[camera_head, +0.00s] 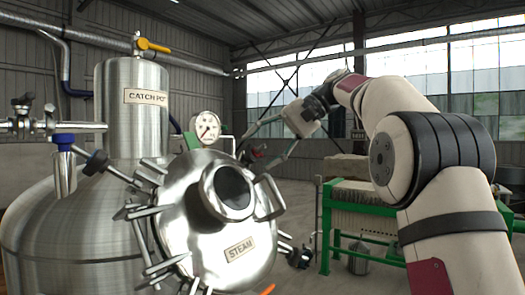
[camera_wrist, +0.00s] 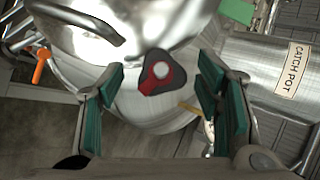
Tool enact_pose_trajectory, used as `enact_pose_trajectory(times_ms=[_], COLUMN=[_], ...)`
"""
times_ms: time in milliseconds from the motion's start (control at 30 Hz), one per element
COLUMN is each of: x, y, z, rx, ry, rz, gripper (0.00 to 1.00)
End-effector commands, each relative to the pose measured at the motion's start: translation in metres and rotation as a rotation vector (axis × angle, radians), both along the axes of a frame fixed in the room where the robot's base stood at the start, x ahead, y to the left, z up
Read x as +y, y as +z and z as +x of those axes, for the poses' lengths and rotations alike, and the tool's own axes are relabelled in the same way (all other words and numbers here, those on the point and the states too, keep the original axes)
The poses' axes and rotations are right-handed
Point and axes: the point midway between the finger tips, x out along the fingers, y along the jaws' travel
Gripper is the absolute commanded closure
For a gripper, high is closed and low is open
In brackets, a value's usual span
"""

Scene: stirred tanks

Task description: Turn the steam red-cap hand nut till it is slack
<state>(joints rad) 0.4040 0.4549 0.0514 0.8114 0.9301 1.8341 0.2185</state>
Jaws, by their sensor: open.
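The steam tank's round steel lid (camera_head: 215,225) carries a "STEAM" plate (camera_head: 240,249) and has several hand nuts around its rim. The red-cap hand nut (camera_wrist: 161,73) shows in the wrist view as a dark three-lobed knob with a red marking and a pale centre. My gripper (camera_wrist: 160,85) is open, with one green-padded finger on each side of the nut in the picture; I see no contact. In the head view my gripper (camera_head: 262,148) is at the lid's far upper right, where a little red of the nut (camera_head: 255,152) shows, mostly hidden.
The catch pot (camera_head: 133,120) stands upright on the left, with a yellow-handled valve (camera_head: 150,45) above. A pressure gauge (camera_head: 206,127) and the lid's bar handle (camera_head: 270,195) are close to my gripper. A green-framed press (camera_head: 362,220) stands at the right. An orange handle (camera_wrist: 40,67) shows in the wrist view.

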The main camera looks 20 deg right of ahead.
Motion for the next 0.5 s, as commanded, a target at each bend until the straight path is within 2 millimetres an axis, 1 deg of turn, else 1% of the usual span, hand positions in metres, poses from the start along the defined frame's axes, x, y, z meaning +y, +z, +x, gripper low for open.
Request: enact_pose_trajectory(times_ms=[333,500], x=[-0.0007,-0.0015], y=[0.0001,-0.0013], z=[0.0000,-0.0005], rx=[0.011,0.071], ry=[-0.016,-0.080], rz=[0.016,0.099], gripper=[0.41,0.41])
